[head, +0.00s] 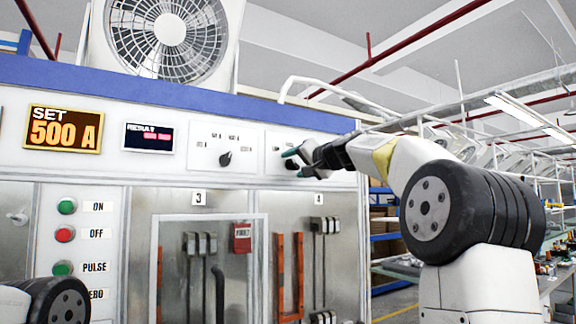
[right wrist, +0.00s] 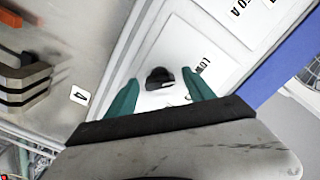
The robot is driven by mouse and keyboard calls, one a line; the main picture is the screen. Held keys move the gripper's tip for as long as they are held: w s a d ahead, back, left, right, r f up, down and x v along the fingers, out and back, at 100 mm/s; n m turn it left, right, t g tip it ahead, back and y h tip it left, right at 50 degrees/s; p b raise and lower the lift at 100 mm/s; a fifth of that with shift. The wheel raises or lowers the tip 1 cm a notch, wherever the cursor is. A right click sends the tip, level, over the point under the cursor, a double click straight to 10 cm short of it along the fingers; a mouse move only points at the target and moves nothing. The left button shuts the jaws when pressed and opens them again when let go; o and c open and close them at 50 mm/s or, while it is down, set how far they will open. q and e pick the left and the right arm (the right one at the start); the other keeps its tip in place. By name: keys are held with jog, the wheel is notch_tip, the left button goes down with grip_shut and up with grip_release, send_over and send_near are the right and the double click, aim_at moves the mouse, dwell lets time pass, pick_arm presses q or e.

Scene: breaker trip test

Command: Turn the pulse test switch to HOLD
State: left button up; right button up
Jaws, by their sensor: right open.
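A black rotary knob (right wrist: 160,77) sits on a white plate, between the two teal fingers of my right gripper in the right wrist view. The fingers stand apart on either side of it; I cannot tell whether they touch it. In the head view my right gripper (head: 297,162) is open at the panel's right-hand white plate and hides much of that knob. A second black knob (head: 225,159) shows on the plate to its left. The small position labels are too blurred to tell which knob is the pulse test switch. My left gripper is out of view.
An amber display (head: 64,129) reads SET 500 A, beside a dark display (head: 148,138). Push buttons, including a green PULSE button (head: 63,269), are at lower left. A red tag (head: 242,238) hangs below. Shelving and open room lie to the right.

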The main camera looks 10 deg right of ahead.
jog(key=shift+c, duration=0.4)
grip_shut()
jog(key=shift+m, duration=0.4)
jog(key=m, duration=0.3)
jog(key=shift+m, duration=2.5)
